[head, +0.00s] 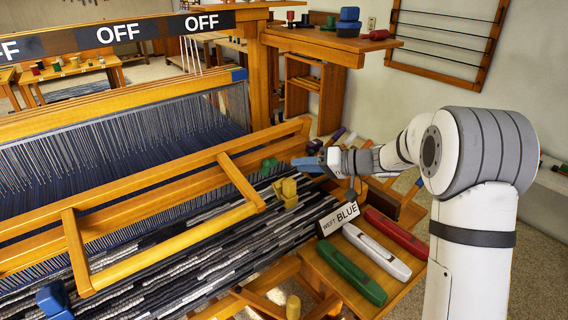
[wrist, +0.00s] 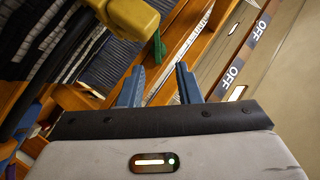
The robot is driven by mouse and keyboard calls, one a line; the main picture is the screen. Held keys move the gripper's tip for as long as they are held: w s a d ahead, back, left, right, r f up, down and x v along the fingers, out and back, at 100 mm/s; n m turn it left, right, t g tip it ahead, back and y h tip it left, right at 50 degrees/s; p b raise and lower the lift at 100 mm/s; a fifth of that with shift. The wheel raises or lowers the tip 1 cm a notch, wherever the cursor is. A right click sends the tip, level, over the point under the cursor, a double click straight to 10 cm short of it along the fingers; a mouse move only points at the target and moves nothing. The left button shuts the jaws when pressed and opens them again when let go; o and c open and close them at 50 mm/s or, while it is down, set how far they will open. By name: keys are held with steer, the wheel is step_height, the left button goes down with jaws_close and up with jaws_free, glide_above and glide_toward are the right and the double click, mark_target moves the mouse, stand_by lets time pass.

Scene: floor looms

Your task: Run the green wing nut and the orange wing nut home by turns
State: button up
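A green piece (head: 268,165), seemingly the green wing nut, sits at the right end of the loom's front beam. It also shows as a thin green shape (wrist: 157,48) ahead of my fingers in the wrist view. My gripper (head: 304,163) is just right of it in the head view, apart from it. In the wrist view my gripper's (wrist: 158,85) two blue fingers stand apart with nothing between them. I cannot make out an orange wing nut in either view; a yellow blocky piece (head: 287,192) sits on the cloth's right edge and looms large in the wrist view (wrist: 132,15).
A side shelf below my arm holds red (head: 396,233), white (head: 376,251) and green (head: 350,275) shuttles and a "WEFT BLUE" sign (head: 338,219). The wooden loom frame (head: 240,182) stands close left. A blue block (head: 53,300) is at front left.

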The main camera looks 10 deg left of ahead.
mark_target(277, 164)
steer(key=x, duration=0.2)
steer(key=p+x, duration=0.1)
steer(key=x, duration=0.2)
steer(key=w+x, duration=0.1)
steer(key=x, duration=0.2)
steer(key=shift+r, duration=0.1)
steer(key=shift+c, duration=0.3)
steer(key=shift+s+d, duration=0.1)
jaws_close()
